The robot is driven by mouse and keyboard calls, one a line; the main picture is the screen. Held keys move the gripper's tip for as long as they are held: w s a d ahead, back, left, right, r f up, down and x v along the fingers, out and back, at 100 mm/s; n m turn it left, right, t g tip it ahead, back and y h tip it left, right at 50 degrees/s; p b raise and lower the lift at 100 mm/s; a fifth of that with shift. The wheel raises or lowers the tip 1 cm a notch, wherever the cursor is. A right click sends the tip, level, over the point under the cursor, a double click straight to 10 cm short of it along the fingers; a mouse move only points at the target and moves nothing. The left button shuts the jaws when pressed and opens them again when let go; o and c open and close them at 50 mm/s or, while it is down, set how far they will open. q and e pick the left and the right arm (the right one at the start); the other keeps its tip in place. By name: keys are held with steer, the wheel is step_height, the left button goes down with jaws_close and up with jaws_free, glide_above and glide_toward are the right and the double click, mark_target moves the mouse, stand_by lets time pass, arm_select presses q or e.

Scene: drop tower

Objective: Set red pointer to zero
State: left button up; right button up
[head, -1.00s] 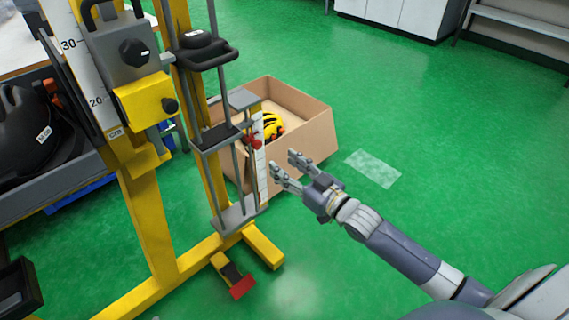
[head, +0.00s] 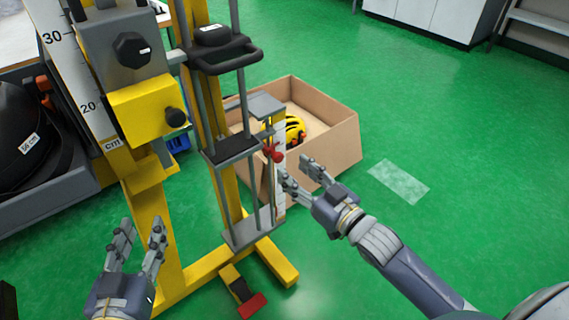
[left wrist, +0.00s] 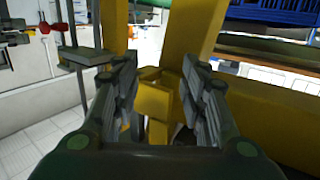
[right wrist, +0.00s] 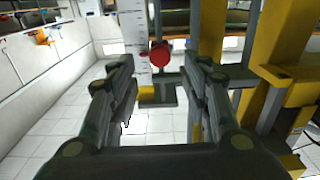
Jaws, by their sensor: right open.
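The red pointer (head: 274,152) sits on the short white scale (head: 280,180) at the right of the yellow drop tower. In the right wrist view the red pointer's round knob (right wrist: 159,53) shows above and between the fingers, against the scale (right wrist: 133,40). My right gripper (head: 302,178) is open and empty, just right of and a little below the pointer, apart from it. My left gripper (head: 140,240) is open and empty in front of the tower's left yellow post. The scale's markings are too small to read in the head view.
A cardboard box (head: 335,140) with a yellow helmet (head: 290,130) stands behind the scale. A yellow block with a black knob (head: 148,110) and a black handle (head: 222,55) are on the tower. A red pedal (head: 252,305) lies at its foot.

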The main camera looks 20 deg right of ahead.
mark_target(280, 158)
steer(key=shift+b+x, duration=0.4)
steer(key=shift+x, duration=2.05)
arm_select(q)
steer(key=r+t, duration=0.2)
steer(key=r, duration=0.1)
steer(key=r+t+h, duration=0.1)
steer(key=r, duration=0.1)
steer(key=shift+d+r, duration=0.2)
steer(key=shift+d, duration=0.2)
arm_select(e)
jaws_close()
